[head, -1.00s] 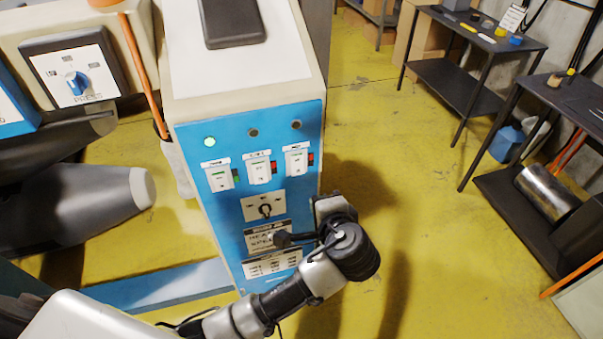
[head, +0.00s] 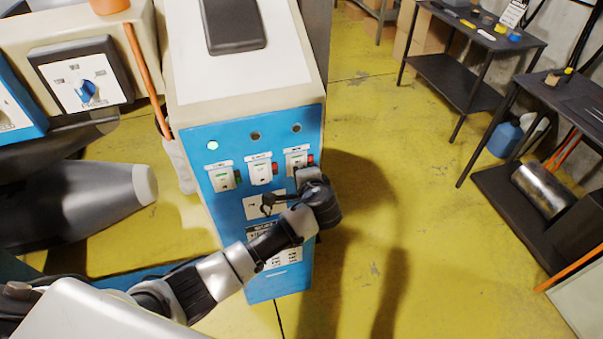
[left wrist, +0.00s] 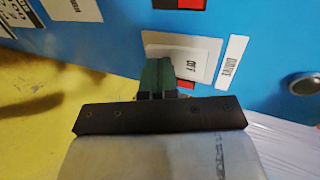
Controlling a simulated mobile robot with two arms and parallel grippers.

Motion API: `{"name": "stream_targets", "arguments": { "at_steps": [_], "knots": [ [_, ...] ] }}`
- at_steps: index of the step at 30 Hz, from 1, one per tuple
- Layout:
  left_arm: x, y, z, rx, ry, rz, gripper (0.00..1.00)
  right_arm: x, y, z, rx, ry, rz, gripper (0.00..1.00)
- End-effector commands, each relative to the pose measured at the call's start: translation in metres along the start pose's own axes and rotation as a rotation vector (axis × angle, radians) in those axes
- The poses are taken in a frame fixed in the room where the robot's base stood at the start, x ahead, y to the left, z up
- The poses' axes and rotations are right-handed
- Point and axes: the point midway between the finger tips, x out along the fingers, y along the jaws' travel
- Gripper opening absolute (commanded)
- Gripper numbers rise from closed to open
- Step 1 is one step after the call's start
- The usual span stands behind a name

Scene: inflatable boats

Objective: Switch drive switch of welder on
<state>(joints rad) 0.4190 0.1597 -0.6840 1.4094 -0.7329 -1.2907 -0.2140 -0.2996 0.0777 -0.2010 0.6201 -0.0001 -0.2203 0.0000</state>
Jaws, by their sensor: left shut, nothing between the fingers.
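The blue panel of the welder (head: 203,205) fills the centre of the head view. It carries three white switches under three round lamps. The drive switch is the rightmost one (head: 296,160); in the left wrist view the white drive switch (left wrist: 197,62) shows the word OFF beside its DRIVE label (left wrist: 232,62). My left gripper (left wrist: 157,72) is shut and empty, its fingertips over the edge of the drive switch. I cannot tell whether they touch it. In the head view the left gripper (head: 309,176) hides the switch's lower part. My right gripper is not in view.
The left lamp (head: 212,146) is lit; the middle (head: 254,136) and right lamps are dark. A rotary knob (head: 268,203) sits below the switches, near my gripper. Dark tables (head: 455,75) stand at the right. The yellow floor between is clear.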

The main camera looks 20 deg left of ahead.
Motion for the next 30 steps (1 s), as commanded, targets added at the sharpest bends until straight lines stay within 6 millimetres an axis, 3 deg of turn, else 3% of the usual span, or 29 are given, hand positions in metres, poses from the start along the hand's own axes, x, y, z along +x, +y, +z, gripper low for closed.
{"name": "stream_targets", "arguments": {
  "at_steps": [17,30],
  "knots": [
    [0.004,-0.001,0.0,0.001,0.0,-0.001,0.0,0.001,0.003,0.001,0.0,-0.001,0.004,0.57],
    [-0.003,-0.018,0.0,-0.001,0.001,-0.005,0.0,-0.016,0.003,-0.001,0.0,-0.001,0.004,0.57]
  ]
}}
